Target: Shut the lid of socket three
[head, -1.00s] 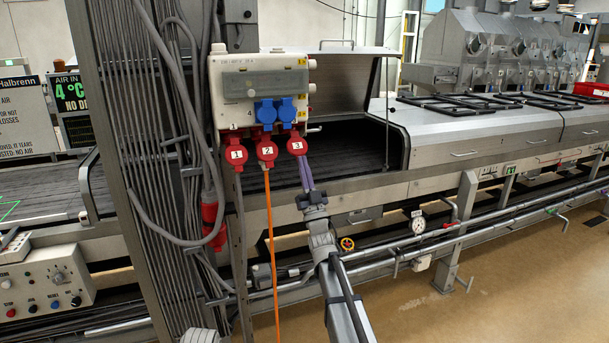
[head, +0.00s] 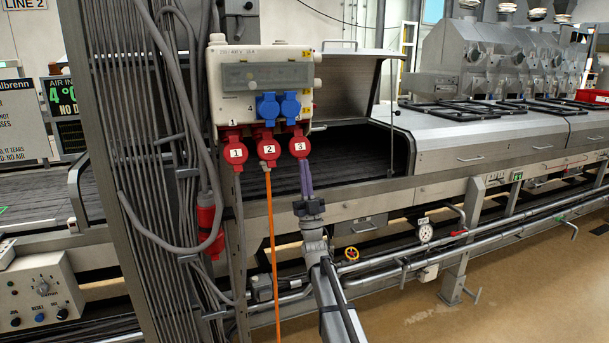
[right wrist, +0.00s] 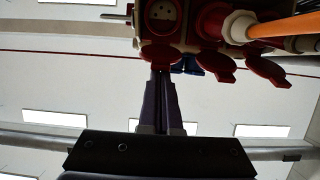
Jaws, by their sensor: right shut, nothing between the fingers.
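Socket three's red lid (head: 299,146), marked 3, is the rightmost of three red lids under the socket box (head: 224,100). In the right wrist view, socket three's grey contact face (right wrist: 163,15) is uncovered and empty, and its lid (right wrist: 166,52) juts out beside it. My right gripper (head: 303,164) points up from below at this lid, its purplish fingers shut and empty. In the right wrist view the fingertips (right wrist: 161,72) reach the lid's edge; I cannot tell whether they touch it. My left gripper is not in view.
Lid two (head: 267,150) is beside it, with an orange cable (head: 273,240) hanging from that socket. Lid one (head: 235,152) is farther left. Two blue sockets (head: 278,106) sit above. A post with grey cables (head: 150,170) stands left; the open dryer hood (head: 360,95) is behind.

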